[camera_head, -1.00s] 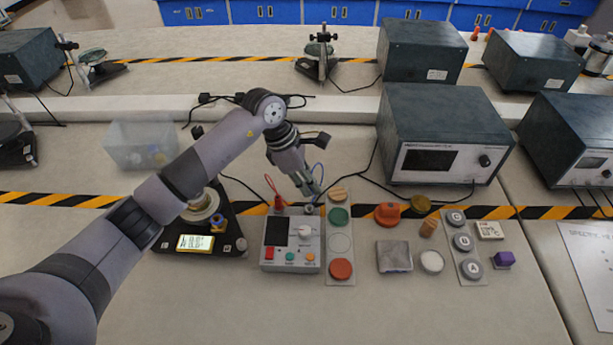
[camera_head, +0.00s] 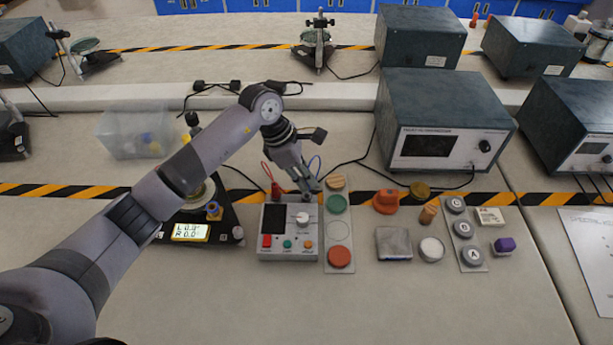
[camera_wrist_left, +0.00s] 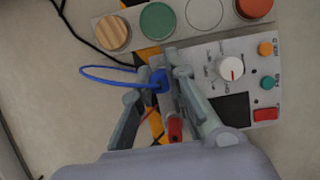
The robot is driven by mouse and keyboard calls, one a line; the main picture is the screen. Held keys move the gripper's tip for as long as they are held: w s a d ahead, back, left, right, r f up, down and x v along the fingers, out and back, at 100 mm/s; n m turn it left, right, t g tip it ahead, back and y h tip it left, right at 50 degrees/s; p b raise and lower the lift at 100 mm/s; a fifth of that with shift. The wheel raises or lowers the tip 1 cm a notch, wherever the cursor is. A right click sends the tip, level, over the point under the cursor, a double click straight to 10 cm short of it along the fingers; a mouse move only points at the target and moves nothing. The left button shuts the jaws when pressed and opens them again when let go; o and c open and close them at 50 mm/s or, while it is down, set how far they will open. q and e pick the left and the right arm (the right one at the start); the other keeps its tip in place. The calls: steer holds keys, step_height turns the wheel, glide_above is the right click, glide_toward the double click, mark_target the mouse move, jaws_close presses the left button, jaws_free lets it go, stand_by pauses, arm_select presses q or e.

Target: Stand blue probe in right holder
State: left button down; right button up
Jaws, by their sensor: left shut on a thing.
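My left gripper (camera_head: 307,190) is shut on the blue probe (camera_wrist_left: 159,81), whose blue cable loops to the left in the wrist view. It is at the back right edge of the grey meter box (camera_head: 289,248). The red probe (camera_head: 275,188) stands upright at the back left of the box; it also shows in the left wrist view (camera_wrist_left: 175,129). The right holder is hidden by the gripper and blue probe, so I cannot tell whether the probe is in it. My right gripper is not in view.
A strip with coloured discs (camera_head: 340,230) lies close to the box's right side. A black device with a lit display (camera_head: 190,232) stands to its left. A large instrument (camera_head: 440,135) stands behind right. The table in front is clear.

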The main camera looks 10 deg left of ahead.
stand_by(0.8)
arm_select(q)
steer(key=shift+f+b, duration=1.7)
steer(key=shift+b, duration=0.2)
stand_by(1.7)
steer(key=c, duration=1.5)
jaws_free()
steer(key=shift+o, duration=1.1)
steer(key=shift+r, duration=0.15)
steer(key=shift+r+p, duration=1.95)
steer(key=shift+r, duration=1.7)
